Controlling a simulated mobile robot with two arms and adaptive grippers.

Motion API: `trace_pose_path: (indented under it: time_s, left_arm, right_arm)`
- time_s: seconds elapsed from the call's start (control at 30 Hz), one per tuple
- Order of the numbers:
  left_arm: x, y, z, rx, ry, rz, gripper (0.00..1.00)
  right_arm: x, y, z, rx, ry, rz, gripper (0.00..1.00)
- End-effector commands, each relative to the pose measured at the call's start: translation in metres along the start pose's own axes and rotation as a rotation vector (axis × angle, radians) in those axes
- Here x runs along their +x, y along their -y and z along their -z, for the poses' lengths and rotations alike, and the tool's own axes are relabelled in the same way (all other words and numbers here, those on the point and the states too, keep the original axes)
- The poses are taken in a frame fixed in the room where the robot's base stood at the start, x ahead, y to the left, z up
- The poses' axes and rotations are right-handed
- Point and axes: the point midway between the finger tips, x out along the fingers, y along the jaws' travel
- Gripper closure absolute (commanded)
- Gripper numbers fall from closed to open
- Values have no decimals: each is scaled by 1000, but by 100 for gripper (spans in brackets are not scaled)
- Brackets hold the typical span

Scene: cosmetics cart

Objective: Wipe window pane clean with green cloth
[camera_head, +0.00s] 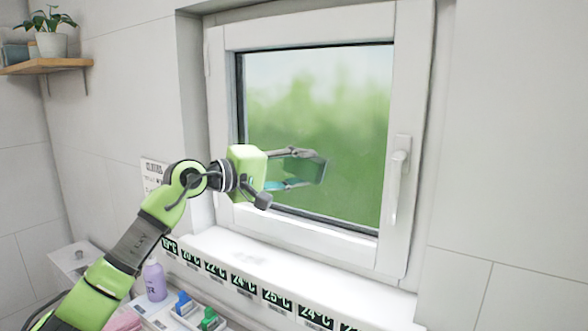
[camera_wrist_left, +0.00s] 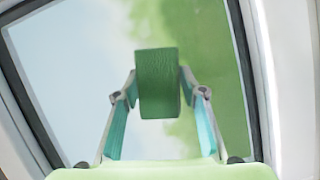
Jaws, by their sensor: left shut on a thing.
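The window pane (camera_head: 350,120) is set in a white frame, with blurred green and pale sky behind it. It also fills most of the left wrist view (camera_wrist_left: 60,70). My left gripper (camera_head: 308,168) is in front of the lower middle of the pane. It is shut on the green cloth (camera_wrist_left: 157,82), which shows as a dark green block between its fingertips in the left wrist view. In the head view the cloth (camera_head: 318,170) is at or very close to the glass; I cannot tell whether it touches. My right gripper is not in view.
The window handle (camera_head: 398,170) sticks out on the right of the frame. Below is a white sill (camera_head: 290,255) with a strip of temperature labels. A purple bottle (camera_head: 154,280) and a tray (camera_head: 165,315) with blue and green items stand lower left. A shelf (camera_head: 45,66) holds a plant.

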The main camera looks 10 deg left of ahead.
Motion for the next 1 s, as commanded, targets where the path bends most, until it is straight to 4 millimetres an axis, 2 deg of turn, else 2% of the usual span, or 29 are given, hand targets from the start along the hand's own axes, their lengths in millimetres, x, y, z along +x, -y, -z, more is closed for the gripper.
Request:
trace_pose_path:
  time_s: [1.0]
  left_arm:
    - [18, -10, -42, 2, 2, 0, 79]
  right_arm:
    - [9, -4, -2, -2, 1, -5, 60]
